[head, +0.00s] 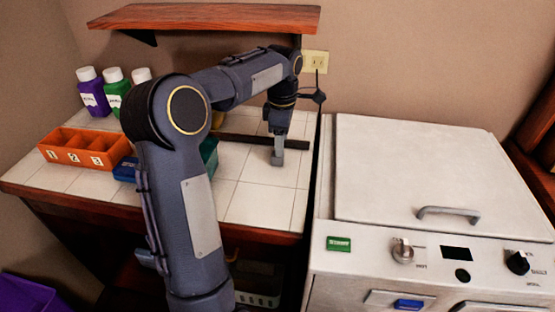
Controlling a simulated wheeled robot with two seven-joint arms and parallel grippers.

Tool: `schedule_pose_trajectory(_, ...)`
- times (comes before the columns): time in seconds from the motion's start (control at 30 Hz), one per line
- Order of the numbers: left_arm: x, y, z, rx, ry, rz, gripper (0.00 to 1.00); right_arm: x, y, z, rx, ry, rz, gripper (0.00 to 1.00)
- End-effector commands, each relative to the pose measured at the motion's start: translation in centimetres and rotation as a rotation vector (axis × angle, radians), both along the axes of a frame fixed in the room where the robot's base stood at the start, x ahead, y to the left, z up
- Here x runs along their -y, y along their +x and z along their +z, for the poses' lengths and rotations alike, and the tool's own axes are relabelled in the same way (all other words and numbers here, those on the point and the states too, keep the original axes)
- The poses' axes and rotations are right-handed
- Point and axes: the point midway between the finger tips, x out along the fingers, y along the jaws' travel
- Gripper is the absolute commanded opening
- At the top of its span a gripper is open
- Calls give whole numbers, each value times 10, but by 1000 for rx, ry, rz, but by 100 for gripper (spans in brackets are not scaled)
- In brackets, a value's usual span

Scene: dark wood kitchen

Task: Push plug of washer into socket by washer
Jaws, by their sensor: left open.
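The washer (430,170) is the white machine on the right, with a closed lid and a front control panel. The socket (318,61) is a pale wall plate behind it, below the shelf. A small black piece that looks like the plug (318,97) hangs below the socket, by the washer's back left corner, with a dark cord. A thin dark line runs up from it towards the plate; I cannot tell if anything is inserted. My left gripper (278,158) points down over the tiled counter, left of and nearer than the plug, open and apart from it. My right gripper is out of view.
A wooden shelf (205,17) overhangs the tiled counter (262,205). Bottles (92,98) and an orange divided tray (82,150) stand at the left. A dark bar (235,138) lies across the counter behind my gripper. The counter's front right is clear.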

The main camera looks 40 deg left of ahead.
Motion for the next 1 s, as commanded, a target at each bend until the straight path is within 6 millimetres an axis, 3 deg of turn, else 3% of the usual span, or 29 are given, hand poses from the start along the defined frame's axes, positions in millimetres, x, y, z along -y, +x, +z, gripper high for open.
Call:
schedule_pose_trajectory(0.27,0,-1,-4,-1,0,0,55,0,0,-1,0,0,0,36)
schedule_pose_trajectory(0.6,0,-7,-48,0,-1,0,55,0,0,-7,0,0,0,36)
schedule_pose_trajectory(1.0,0,-7,-51,1,0,0,55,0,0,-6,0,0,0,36)
